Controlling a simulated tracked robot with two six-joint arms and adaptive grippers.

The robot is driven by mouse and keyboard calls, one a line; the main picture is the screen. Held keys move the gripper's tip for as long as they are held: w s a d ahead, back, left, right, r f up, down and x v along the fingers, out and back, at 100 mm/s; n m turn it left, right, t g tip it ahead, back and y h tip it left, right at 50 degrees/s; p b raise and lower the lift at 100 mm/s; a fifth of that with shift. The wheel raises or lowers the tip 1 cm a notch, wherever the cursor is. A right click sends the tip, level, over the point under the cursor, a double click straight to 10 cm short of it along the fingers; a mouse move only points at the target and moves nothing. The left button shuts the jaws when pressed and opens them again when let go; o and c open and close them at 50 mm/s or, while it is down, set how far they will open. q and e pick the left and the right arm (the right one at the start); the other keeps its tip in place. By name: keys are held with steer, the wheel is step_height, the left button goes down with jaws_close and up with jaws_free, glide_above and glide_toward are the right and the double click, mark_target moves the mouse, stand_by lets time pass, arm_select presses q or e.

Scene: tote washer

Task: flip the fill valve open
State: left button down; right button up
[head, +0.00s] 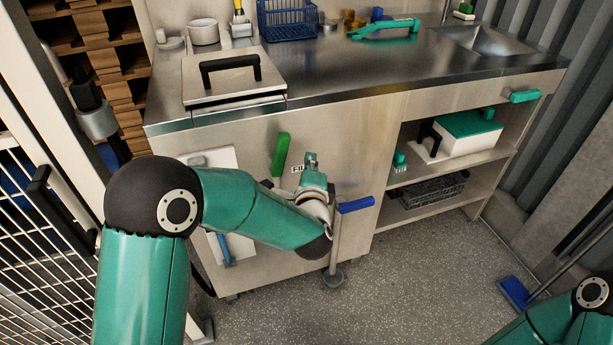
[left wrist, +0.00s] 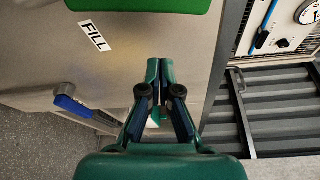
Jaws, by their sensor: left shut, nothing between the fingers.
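The fill valve's green lever (head: 281,157) stands nearly upright, leaning slightly right, on the washer's steel front. The FILL label (head: 298,169) is beside it, partly hidden by my left gripper (head: 311,160). That gripper is shut and empty, just right of the green lever. In the left wrist view, the green lever (left wrist: 140,4) shows at the top edge, apart from the shut fingertips (left wrist: 160,64). The FILL label (left wrist: 95,35) lies between the green lever and a blue lever (left wrist: 72,106). The valve body is not clearly visible. My right gripper is out of view.
The blue lever (head: 357,204) sticks out to the right of my left wrist, near a vertical pipe. A lid with a black handle (head: 232,68) is on top of the washer. Open shelves (head: 440,182) are at the right. A white mesh fence (head: 45,230) stands at the left.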

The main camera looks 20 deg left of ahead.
mark_target(278, 151)
arm_select(q)
steer(key=a, duration=0.4)
steer(key=shift+r+b, duration=0.35)
steer(key=shift+b, duration=0.05)
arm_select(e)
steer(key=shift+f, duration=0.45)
arm_select(q)
steer(key=shift+d, duration=0.1)
